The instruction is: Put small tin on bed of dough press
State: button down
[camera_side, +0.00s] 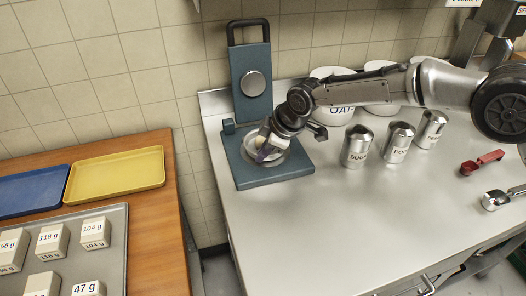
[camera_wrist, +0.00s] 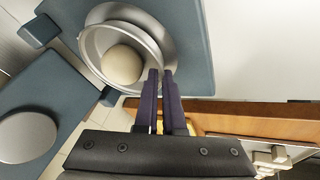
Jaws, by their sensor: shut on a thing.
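The dough press (camera_side: 240,178) is blue-grey, with its hinged upper plate raised upright and a handle at the top. Its round metal bed (camera_side: 283,160) lies on the base; in the wrist view the bed (camera_wrist: 170,40) shows past the tin. The small tin (camera_wrist: 91,60) is a shallow silver pan with a pale dough ball (camera_wrist: 122,64) inside. My gripper (camera_wrist: 160,75) is shut on the tin's rim. In the side view the gripper (camera_side: 264,152) and tin are over the bed, slightly off its centre. Whether the tin touches the bed is unclear.
Three metal canisters (camera_side: 357,147) stand right of the press, with white tubs (camera_side: 335,115) behind. A red-handled tool (camera_side: 481,162) and a scoop (camera_side: 497,200) lie further right. A yellow tray (camera_side: 116,174) is on the wooden table at left. The front counter is clear.

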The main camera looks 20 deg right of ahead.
jog(key=shift+f, duration=0.1)
jog(key=c, duration=1)
grip_release()
jog(key=shift+s+r, duration=0.1)
jog(key=shift+r, duration=0.4)
jog(key=v, duration=1.1)
jog(key=shift+s+d+r, duration=0.1)
jog(key=shift+r, duration=0.05)
